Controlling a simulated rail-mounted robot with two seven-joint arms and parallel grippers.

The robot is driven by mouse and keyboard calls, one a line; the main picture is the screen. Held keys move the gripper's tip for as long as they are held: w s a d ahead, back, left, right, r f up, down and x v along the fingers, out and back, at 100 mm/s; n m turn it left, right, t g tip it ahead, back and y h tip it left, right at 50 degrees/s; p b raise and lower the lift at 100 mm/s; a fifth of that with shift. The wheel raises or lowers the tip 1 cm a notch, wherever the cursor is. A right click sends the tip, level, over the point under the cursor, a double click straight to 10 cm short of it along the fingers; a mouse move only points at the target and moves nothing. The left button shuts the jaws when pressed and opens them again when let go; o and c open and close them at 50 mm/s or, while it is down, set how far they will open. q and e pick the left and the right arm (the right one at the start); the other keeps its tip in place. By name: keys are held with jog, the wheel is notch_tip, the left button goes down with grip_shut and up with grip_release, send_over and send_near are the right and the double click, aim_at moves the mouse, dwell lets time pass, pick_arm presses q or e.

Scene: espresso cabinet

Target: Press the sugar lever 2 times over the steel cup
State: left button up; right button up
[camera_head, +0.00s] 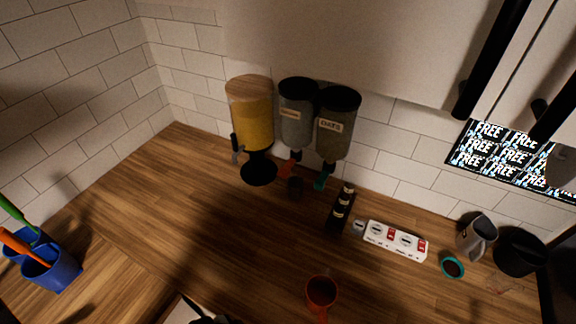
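Two dark-lidded dispensers hang side by side on the back wall. The left one (297,120) has a label too small to read and a red-orange lever (287,168) below it. The right one (335,135) is labelled OATS and has a teal lever (320,182). I cannot read which dispenser holds sugar. A small dark cup (295,186) stands below the middle spout; its material is unclear. A grey, metal-looking cup (477,236) stands at the right by the wall. Neither of my grippers is in view.
A yellow-filled dispenser (254,115) stands left of these. A blue holder (52,272) stands left. The centre-left counter is clear.

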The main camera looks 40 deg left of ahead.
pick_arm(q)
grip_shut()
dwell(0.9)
